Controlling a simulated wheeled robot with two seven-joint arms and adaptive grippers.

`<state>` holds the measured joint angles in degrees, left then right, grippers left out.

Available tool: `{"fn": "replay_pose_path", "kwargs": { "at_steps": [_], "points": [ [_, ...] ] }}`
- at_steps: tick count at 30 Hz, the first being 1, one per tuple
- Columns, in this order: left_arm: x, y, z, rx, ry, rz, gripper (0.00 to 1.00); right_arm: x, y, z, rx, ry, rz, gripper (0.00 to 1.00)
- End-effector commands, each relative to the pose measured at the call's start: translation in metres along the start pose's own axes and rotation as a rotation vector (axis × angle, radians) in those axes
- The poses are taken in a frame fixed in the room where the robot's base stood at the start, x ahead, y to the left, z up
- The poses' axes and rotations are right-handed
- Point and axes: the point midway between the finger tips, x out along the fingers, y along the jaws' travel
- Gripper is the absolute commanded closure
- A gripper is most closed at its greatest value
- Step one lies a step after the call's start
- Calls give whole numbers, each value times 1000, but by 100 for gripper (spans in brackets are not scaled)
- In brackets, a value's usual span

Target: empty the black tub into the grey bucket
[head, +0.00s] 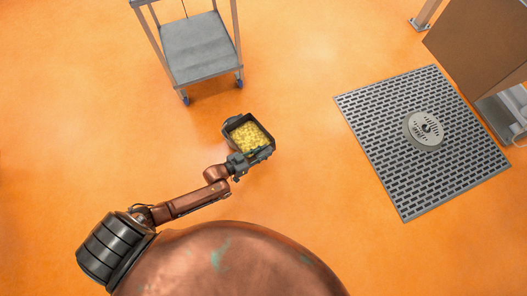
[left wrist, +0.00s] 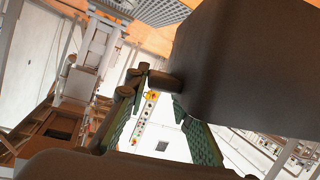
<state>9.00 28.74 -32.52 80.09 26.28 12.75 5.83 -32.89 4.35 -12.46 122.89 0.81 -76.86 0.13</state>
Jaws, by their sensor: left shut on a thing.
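The black tub (head: 228,122) is in the middle of the head view, full of small yellow pieces (head: 249,137). My left gripper (head: 245,160) is shut on the tub at its near side and holds it out over the orange floor. In the left wrist view the tub's dark wall (left wrist: 250,65) fills the upper right, and the green-padded fingers of my left gripper (left wrist: 165,110) show beside it. I cannot see a grey bucket for certain in either view. My right gripper is not in view.
A grey wheeled cart (head: 200,48) stands beyond the tub. A perforated metal floor grate (head: 370,120) with a round grey fitting (head: 424,130) lies to the right. A brown panel (head: 480,40) stands at the upper right. The orange floor between them is clear.

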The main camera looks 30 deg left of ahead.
Motion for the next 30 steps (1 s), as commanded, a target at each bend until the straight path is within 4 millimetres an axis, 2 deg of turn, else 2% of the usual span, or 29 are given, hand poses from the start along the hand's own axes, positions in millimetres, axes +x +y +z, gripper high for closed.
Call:
{"fn": "replay_pose_path", "kwargs": {
  "at_steps": [1, 14, 30],
  "points": [
    [-1, 0, -8, -6, 5, 5, 100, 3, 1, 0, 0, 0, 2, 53],
    [-11, 1, -38, -131, 4, 45, 100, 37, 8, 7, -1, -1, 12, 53],
    [-22, -10, -73, -314, 2, 101, 100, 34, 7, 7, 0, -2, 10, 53]
  ]
}}
